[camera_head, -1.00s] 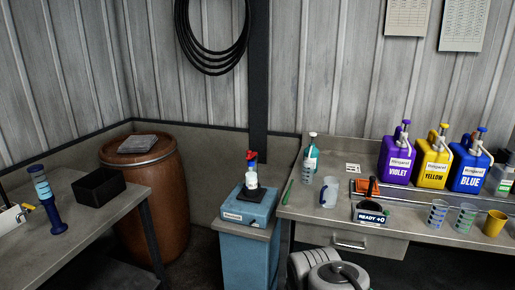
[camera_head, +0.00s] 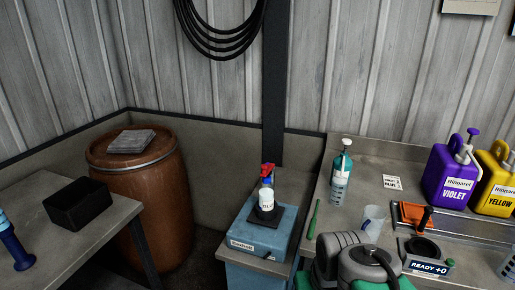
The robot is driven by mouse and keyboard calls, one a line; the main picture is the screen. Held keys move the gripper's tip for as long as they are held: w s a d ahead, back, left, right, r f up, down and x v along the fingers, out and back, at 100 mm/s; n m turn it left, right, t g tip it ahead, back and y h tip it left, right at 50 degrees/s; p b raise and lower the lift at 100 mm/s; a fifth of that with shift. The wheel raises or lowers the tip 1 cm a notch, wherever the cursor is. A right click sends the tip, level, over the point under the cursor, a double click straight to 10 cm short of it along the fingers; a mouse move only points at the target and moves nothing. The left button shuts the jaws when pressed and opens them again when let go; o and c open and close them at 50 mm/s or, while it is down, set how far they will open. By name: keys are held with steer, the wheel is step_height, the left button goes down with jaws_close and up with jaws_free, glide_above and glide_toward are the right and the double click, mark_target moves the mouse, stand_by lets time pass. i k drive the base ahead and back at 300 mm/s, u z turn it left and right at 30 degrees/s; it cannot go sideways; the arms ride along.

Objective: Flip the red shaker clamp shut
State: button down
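The shaker is a blue box (camera_head: 247,231) on a stand in the middle of the view. A small white container with a label (camera_head: 267,199) sits on its black platform (camera_head: 265,216). The red clamp (camera_head: 267,170) stands up behind and above the container, with a blue part below it. The clamp looks raised, apart from the container's top. Grey and green rounded links of my arm (camera_head: 362,262) show at the bottom, right of the shaker. My gripper's fingers are not in view.
A bench on the right holds a pump bottle (camera_head: 341,172), a clear jug (camera_head: 372,222), a violet jug (camera_head: 450,174), a yellow jug (camera_head: 494,182) and a READY display (camera_head: 428,267). A rusty barrel (camera_head: 144,195) stands left. A black bin (camera_head: 79,203) sits on the left table.

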mark_target(266, 169)
steer(key=u, duration=0.6)
steer(key=i, duration=0.85)
steer(key=u, duration=0.7)
